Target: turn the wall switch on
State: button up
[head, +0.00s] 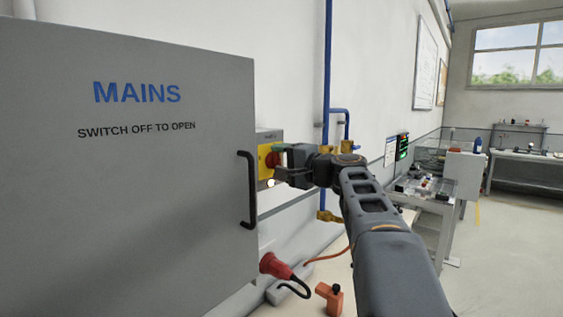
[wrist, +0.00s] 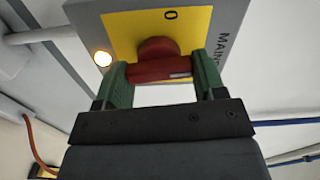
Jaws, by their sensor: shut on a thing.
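The wall switch is a grey box with a yellow plate (head: 264,162) and a red rotary handle. In the head view it sits just past the right edge of the grey cabinet, partly hidden by my gripper (head: 282,165). In the wrist view the yellow plate (wrist: 128,40) carries a "0" mark near the top. The red handle (wrist: 160,68) lies crosswise, with a pale mark at its right end. The green fingers of my gripper (wrist: 162,80) are shut on the handle's two ends. A lit lamp (wrist: 103,58) glows at the left of the box.
The grey cabinet (head: 120,200) marked "MAINS" and "SWITCH OFF TO OPEN" fills the left, with a black handle (head: 248,190). A red plug (head: 275,265) with a cable is below. Blue pipes (head: 328,70) run up the wall. A workbench (head: 430,195) stands right; floor there is clear.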

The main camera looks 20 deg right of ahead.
jog(key=shift+m, duration=0.6)
jog(key=o, duration=0.9)
jog(key=shift+s, duration=0.1)
jog(key=b+v, duration=0.2)
jog(key=v, duration=1.1)
jog(key=shift+s+d, duration=0.15)
jog(key=shift+s, duration=0.15)
